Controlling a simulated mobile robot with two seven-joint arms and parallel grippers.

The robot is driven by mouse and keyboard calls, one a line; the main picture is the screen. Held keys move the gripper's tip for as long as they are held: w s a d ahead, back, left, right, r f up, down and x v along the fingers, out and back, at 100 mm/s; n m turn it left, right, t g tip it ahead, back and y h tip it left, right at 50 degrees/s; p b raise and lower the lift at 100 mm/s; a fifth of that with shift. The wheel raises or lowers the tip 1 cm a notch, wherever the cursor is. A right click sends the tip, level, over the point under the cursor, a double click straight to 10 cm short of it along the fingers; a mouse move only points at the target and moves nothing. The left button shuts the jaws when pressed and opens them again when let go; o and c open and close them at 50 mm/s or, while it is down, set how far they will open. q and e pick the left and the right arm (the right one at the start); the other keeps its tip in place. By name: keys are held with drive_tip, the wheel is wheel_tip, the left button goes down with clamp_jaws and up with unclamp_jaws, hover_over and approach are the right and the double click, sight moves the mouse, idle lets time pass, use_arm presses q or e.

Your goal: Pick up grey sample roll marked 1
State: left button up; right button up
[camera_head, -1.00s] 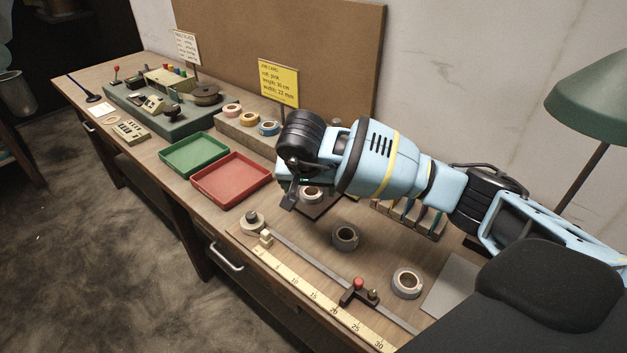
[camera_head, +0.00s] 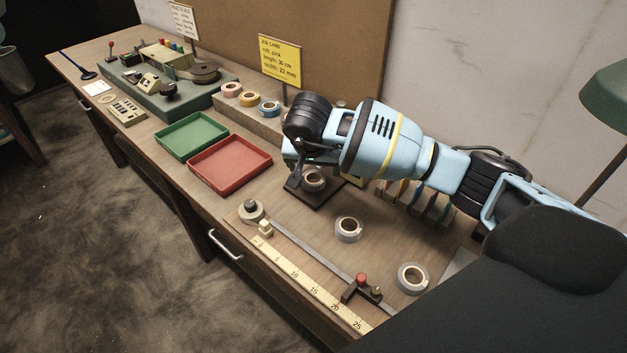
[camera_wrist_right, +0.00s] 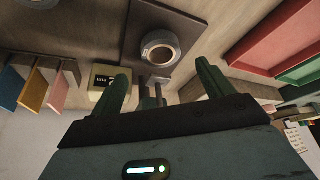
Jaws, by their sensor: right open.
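Three greyish rolls lie at the right part of the bench in the head view. One roll (camera_head: 314,187) sits on a dark square plate (camera_head: 311,199), partly behind my right gripper (camera_head: 294,184). Another roll (camera_head: 348,238) lies on the bare wood, and a third roll (camera_head: 412,289) lies near the stop of the ruler. I cannot read a number on any of them. In the right wrist view the plate's roll (camera_wrist_right: 147,47) shows beyond and between the two green fingertips (camera_wrist_right: 162,76), apart from them. My right gripper is open and empty. My left gripper is not in view.
A red tray (camera_head: 230,188) and a green tray (camera_head: 192,158) stand left of the gripper. A ruler (camera_head: 300,277) with a rail runs along the front edge. A yellow job card (camera_head: 280,60) stands behind. Coloured slats (camera_head: 415,205) stand upright under my forearm.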

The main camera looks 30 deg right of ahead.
sight(314, 181)
drive_tip(key=x, duration=0.5)
drive_tip(key=shift+a+f, duration=0.15)
drive_tip(key=shift+a, duration=0.05)
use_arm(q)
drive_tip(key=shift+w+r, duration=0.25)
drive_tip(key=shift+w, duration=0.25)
use_arm(e)
drive_tip(key=c, duration=0.9)
drive_tip(key=shift+c, duration=1.2)
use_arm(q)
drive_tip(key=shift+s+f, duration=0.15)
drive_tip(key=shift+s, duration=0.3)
